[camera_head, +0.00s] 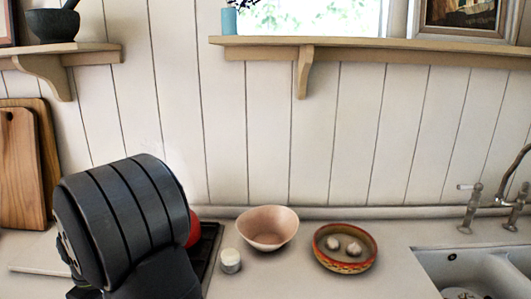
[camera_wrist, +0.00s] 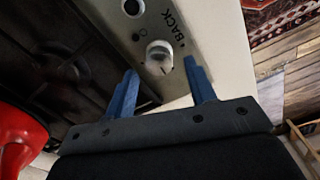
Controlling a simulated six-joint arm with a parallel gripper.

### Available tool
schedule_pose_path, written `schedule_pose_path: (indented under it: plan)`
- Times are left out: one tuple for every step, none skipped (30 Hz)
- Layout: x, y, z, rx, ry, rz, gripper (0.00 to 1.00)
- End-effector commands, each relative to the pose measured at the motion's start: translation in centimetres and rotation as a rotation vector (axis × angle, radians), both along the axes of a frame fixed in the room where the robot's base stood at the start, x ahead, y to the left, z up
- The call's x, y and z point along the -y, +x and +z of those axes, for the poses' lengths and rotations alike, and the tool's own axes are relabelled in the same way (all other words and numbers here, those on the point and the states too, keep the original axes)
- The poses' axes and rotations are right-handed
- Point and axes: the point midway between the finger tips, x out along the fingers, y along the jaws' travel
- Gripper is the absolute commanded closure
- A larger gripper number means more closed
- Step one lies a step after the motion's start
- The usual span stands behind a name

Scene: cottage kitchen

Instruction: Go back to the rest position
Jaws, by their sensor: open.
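In the wrist view my gripper (camera_wrist: 161,78) has its two blue fingers spread apart with nothing between them. A round, pale-topped knob (camera_wrist: 158,56) stands on a light panel just beyond the fingertips, beside the printed word BACK. The knob lies roughly in line with the gap between the fingers, and I see no contact. In the head view my dark arm fills the lower left, and the gripper fingers are hidden.
A black stove top (camera_wrist: 60,60) and a red vessel (camera_wrist: 18,135) are left of the fingers. In the head view, a small pale-topped cylinder (camera_head: 230,261), a pink bowl (camera_head: 267,229) and a patterned bowl (camera_head: 345,265) holding bulbs stand right of my arm. A sink (camera_head: 470,262) is far right.

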Motion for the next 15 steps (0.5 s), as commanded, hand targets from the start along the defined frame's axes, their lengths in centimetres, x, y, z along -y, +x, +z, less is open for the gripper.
schedule_pose_path:
  plan:
    - [-0.1, 0.0, 0.9, 0.003, 0.003, 0.000, 0.50]
    - [-0.1, 0.0, 1.4, 0.003, 0.003, 0.000, 0.50]
    - [-0.1, 0.0, 2.2, 0.003, 0.004, 0.000, 0.50]
    - [-0.1, 0.0, 2.7, 0.003, 0.003, 0.000, 0.50]
    - [-0.1, 0.1, 3.4, 0.004, 0.005, 0.000, 0.50]
    - [-0.1, 0.1, 4.2, 0.003, 0.004, 0.000, 0.50]
    - [-0.1, 0.1, 4.8, 0.003, 0.004, 0.000, 0.50]
    - [-0.1, 0.0, 5.4, 0.003, 0.003, 0.000, 0.50]
    - [-0.1, 0.1, 6.2, 0.004, 0.005, 0.000, 0.50]
    - [-0.1, 0.0, 6.8, 0.003, 0.004, 0.000, 0.50]
    - [0.0, 0.0, 7.4, 0.003, 0.004, 0.000, 0.50]
    - [0.0, 0.0, 8.2, 0.003, 0.004, 0.000, 0.50]
    - [-0.1, 0.1, 8.8, 0.003, 0.004, 0.000, 0.50]
    - [0.0, 0.0, 9.4, 0.003, 0.003, 0.000, 0.50]
    - [0.0, 0.0, 10.2, 0.003, 0.004, 0.000, 0.50]
